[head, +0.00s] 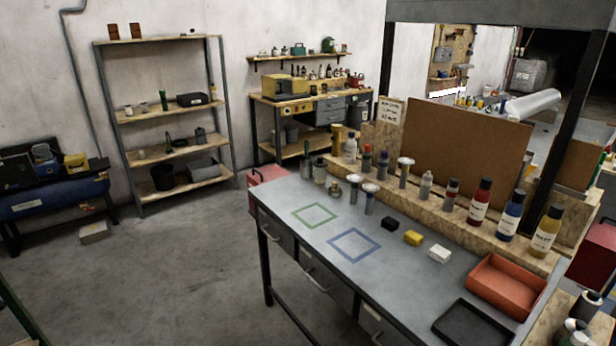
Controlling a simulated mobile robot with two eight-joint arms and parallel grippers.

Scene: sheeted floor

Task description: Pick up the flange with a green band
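Several small upright parts stand at the far left end of the grey workbench (335,262) and on the wooden ledge behind it. Three have a pale, wide top on a narrower grey body: one on the bench (354,187), one to its right (370,198), and one on the ledge (404,174). They look like flanges. They are too small for me to make out a green band on any of them. Neither of my grippers is in view.
Green (315,215) and blue (354,246) square outlines mark the bench top. Black (389,223), yellow (413,238) and white (439,253) blocks lie beside a red tray (507,287) and a black tray (474,326). Bottles line the ledge. Floor left of the bench is open.

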